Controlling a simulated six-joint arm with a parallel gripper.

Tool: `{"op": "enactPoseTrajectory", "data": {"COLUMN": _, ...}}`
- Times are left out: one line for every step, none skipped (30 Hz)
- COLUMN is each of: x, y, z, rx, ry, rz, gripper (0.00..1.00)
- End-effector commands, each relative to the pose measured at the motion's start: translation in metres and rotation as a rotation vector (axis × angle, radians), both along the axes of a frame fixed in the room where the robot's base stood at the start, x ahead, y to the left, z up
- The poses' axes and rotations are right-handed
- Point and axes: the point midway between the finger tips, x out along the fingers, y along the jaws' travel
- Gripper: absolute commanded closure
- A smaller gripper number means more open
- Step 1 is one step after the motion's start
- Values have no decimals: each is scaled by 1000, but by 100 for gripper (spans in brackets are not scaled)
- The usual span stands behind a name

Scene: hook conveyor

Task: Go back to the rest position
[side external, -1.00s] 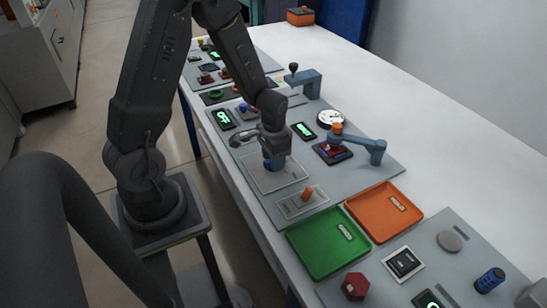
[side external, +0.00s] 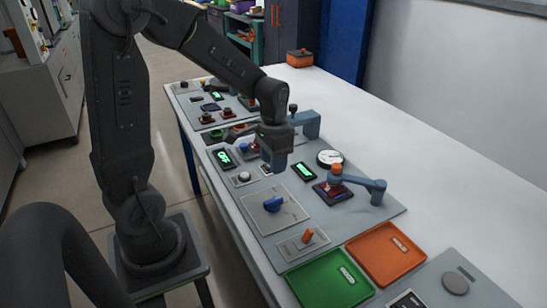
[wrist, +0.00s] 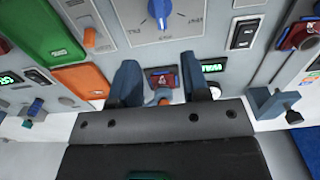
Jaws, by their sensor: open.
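My gripper (side external: 277,160) is raised above the control panel, pointing down, in the side external view. In the wrist view its two blue fingers (wrist: 160,88) stand wide apart with nothing between them. A blue rotary knob (side external: 273,204) sits on a light square plate on the panel, below and in front of my gripper, apart from it. The knob also shows at the top of the wrist view (wrist: 160,12).
A green tray (side external: 328,279) and an orange tray (side external: 386,254) lie at the panel's near end. A blue-grey swing arm (side external: 362,184) and a taller blue-grey post (side external: 309,122) stand up from the panel. The white table to the right is mostly clear.

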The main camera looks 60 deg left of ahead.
Motion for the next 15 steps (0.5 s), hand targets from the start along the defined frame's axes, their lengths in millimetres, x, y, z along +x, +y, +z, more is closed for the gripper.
{"op": "enactPoseTrajectory", "data": {"x": 0, "y": 0, "z": 3, "rx": 1, "ry": -2, "rz": 0, "gripper": 57}}
{"op": "enactPoseTrajectory", "data": {"x": 0, "y": 0, "z": 4, "rx": 0, "ry": -1, "rz": 0, "gripper": 57}}
{"op": "enactPoseTrajectory", "data": {"x": 0, "y": 0, "z": 5, "rx": 0, "ry": -1, "rz": 0, "gripper": 57}}
{"op": "enactPoseTrajectory", "data": {"x": 0, "y": 0, "z": 6, "rx": 0, "ry": 0, "rz": 0, "gripper": 57}}
{"op": "enactPoseTrajectory", "data": {"x": 0, "y": 0, "z": 6, "rx": 0, "ry": 0, "rz": 0, "gripper": 57}}
{"op": "enactPoseTrajectory", "data": {"x": 0, "y": 0, "z": 6, "rx": 0, "ry": 1, "rz": 0, "gripper": 57}}
{"op": "enactPoseTrajectory", "data": {"x": 0, "y": 0, "z": 6, "rx": 0, "ry": 1, "rz": 0, "gripper": 57}}
{"op": "enactPoseTrajectory", "data": {"x": 0, "y": 0, "z": 6, "rx": 0, "ry": 1, "rz": 0, "gripper": 57}}
{"op": "enactPoseTrajectory", "data": {"x": 0, "y": 0, "z": 6, "rx": 0, "ry": 1, "rz": 0, "gripper": 57}}
{"op": "enactPoseTrajectory", "data": {"x": 0, "y": 0, "z": 6, "rx": 0, "ry": 1, "rz": 0, "gripper": 57}}
{"op": "enactPoseTrajectory", "data": {"x": 0, "y": 0, "z": 6, "rx": 0, "ry": 1, "rz": 0, "gripper": 57}}
{"op": "enactPoseTrajectory", "data": {"x": 0, "y": 0, "z": 6, "rx": 0, "ry": 0, "rz": 0, "gripper": 57}}
{"op": "enactPoseTrajectory", "data": {"x": 0, "y": -1, "z": 7, "rx": 1, "ry": -2, "rz": 0, "gripper": 57}}
{"op": "enactPoseTrajectory", "data": {"x": -1, "y": -2, "z": 8, "rx": 2, "ry": -6, "rz": -1, "gripper": 57}}
{"op": "enactPoseTrajectory", "data": {"x": -2, "y": -4, "z": 12, "rx": 5, "ry": -15, "rz": -1, "gripper": 57}}
